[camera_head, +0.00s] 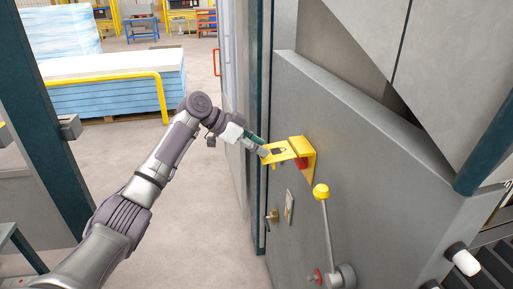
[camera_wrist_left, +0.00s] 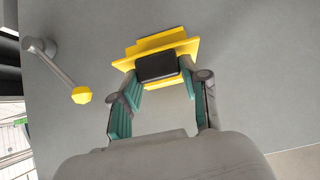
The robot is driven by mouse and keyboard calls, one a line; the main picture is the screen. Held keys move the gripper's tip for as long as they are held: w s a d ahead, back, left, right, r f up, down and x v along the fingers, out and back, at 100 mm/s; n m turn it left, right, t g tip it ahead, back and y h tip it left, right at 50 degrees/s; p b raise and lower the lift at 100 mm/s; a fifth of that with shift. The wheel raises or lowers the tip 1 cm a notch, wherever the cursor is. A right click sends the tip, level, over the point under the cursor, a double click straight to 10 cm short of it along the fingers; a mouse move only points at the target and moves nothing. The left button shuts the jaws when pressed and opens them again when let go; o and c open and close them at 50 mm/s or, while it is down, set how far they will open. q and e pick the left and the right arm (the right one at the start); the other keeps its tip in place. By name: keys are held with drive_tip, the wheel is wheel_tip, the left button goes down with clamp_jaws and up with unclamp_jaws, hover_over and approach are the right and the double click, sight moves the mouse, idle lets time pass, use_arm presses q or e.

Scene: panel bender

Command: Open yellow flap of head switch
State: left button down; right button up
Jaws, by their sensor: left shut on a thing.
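The yellow flap (camera_head: 276,152) of the head switch sticks out from its yellow bracket (camera_head: 302,144) on the grey machine panel, and looks roughly level. A red part (camera_head: 301,163) shows under it. In the left wrist view the flap (camera_wrist_left: 163,42) carries a black block (camera_wrist_left: 157,66). My left gripper (camera_head: 264,151) is at the flap's outer edge; in the left wrist view the gripper's fingers (camera_wrist_left: 161,72) are on either side of the block, shut on the flap. Exact contact is partly hidden. My right gripper is in neither view.
A lever with a yellow knob (camera_head: 321,191) stands out from the panel below right of the flap; the knob also shows in the left wrist view (camera_wrist_left: 81,95). A key-like fitting (camera_head: 272,216) sits lower left. Open floor (camera_head: 190,215) lies left of the machine.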

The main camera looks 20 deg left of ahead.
use_arm(q)
drive_tip(key=r+p, duration=0.1)
drive_tip(key=r+y, duration=0.1)
drive_tip(key=d+r+g+p, duration=0.1)
drive_tip(key=shift+w+p, duration=0.25)
drive_tip(key=shift+p, duration=0.1)
drive_tip(key=shift+d+g+y+p, duration=0.15)
drive_tip(key=shift+g+y+p, duration=0.15)
drive_tip(key=shift+y+p, duration=0.45)
drive_tip(key=c, duration=0.9)
unclamp_jaws()
drive_tip(key=shift+f, duration=0.1)
drive_tip(key=shift+o, duration=1.3)
drive_tip(key=shift+w+d, duration=0.2)
drive_tip(key=shift+o, duration=0.4)
drive_tip(key=shift+w+d+f, duration=0.15)
drive_tip(key=shift+w+d, duration=0.05)
drive_tip(key=shift+a, duration=0.1)
drive_tip(key=shift+s+a+r, duration=0.3)
drive_tip(key=shift+a, duration=0.15)
drive_tip(key=v, duration=1.1)
drive_tip(key=shift+w+d+r, duration=0.15)
drive_tip(key=shift+w+d, duration=0.05)
drive_tip(key=shift+d, duration=0.05)
